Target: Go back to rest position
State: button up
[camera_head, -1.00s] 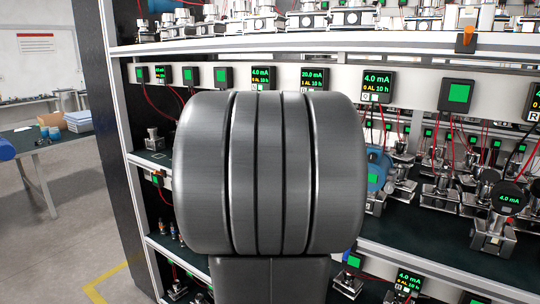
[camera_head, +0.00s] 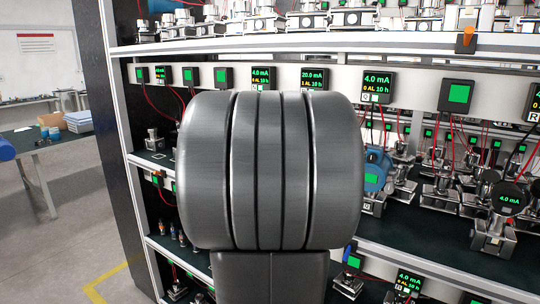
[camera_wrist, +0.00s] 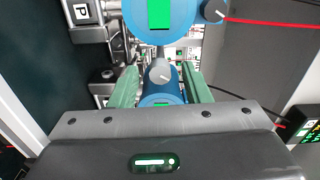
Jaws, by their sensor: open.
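My gripper (camera_wrist: 158,68) shows in the wrist view with its two green fingers apart. A blue transmitter (camera_wrist: 136,18) with a green screen is at the top of that view, beyond the fingertips. Another blue rounded body (camera_wrist: 164,78) shows between the fingers; I cannot tell whether it touches them. In the head view my own grey arm fills the middle and hides my gripper. A blue transmitter (camera_head: 375,172) with a green screen stands just right of the arm, partly hidden by it.
The rack (camera_head: 400,46) holds several metal transmitters, displays and red and black cables. Its post (camera_head: 118,120) stands left of my arm. A dark display box (camera_wrist: 308,124) is at the right in the wrist view. Open floor (camera_head: 50,245) and a table (camera_head: 42,136) lie left.

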jog(key=v, duration=1.1)
jog(key=x, duration=1.3)
jog(key=shift+w+d+p, duration=0.25)
jog(key=shift+d+p, duration=0.05)
jog(key=shift+p, duration=0.05)
jog(key=n+p, duration=0.2)
jog(key=p, duration=0.1)
jog(key=shift+s+a+r, duration=0.15)
jog(key=shift+a+r, duration=0.05)
jog(key=shift+r, duration=0.05)
jog(key=n+p, duration=0.3)
jog(key=p, duration=0.2)
jog(key=shift+n, duration=0.4)
jog(key=b+v, duration=0.2)
jog(key=v, duration=1.1)
jog(key=shift+s+a+f, duration=0.2)
jog(key=shift+f, duration=0.05)
